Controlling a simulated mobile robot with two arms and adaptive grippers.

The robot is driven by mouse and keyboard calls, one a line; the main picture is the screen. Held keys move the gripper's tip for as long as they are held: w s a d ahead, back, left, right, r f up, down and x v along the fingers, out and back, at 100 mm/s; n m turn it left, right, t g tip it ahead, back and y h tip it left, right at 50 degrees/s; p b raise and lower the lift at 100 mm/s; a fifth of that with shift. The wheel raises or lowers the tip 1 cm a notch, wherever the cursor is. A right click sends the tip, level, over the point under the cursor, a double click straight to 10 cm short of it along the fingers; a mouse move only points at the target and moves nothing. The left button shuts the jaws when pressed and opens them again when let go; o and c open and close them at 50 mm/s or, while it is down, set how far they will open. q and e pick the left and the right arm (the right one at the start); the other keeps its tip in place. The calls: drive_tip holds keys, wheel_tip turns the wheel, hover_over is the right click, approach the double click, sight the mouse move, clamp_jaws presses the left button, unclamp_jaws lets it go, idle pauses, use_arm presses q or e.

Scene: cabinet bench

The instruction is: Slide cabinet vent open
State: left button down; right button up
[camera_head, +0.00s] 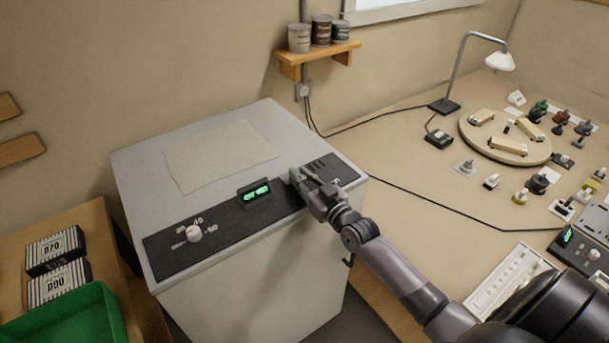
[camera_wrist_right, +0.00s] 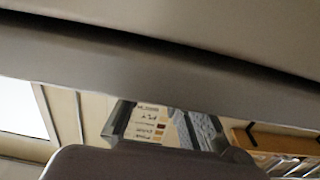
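The white cabinet (camera_head: 240,300) has a dark control panel (camera_head: 225,222) along its top front edge. Dark slots (camera_head: 318,165) that look like the vent show at the panel's right end, and I cannot tell how far open they are. My right gripper (camera_head: 299,180) is over the panel, at the slots' left and front side, and hides part of it. I cannot tell whether it touches the panel or whether its fingers are open. The right wrist view is mostly filled by close grey surfaces and does not show the vent clearly. My left gripper is not in view.
A green display (camera_head: 255,191) and a white knob (camera_head: 194,233) sit left of the gripper on the panel. A paper sheet (camera_head: 220,154) lies on the cabinet top. A bench with a lamp (camera_head: 497,61) and a round board (camera_head: 505,145) is at right. A green bin (camera_head: 70,322) is lower left.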

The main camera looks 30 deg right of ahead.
drive_tip(key=o, duration=0.4)
drive_tip(key=shift+a, duration=0.3)
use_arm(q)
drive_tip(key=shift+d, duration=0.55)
use_arm(e)
drive_tip(key=shift+d, duration=0.15)
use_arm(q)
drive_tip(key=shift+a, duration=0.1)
use_arm(e)
drive_tip(key=shift+s+d, duration=0.1)
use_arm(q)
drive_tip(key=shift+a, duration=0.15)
use_arm(e)
drive_tip(key=s, duration=1.1)
drive_tip(key=shift+s+d, duration=0.4)
drive_tip(key=shift+d, duration=0.05)
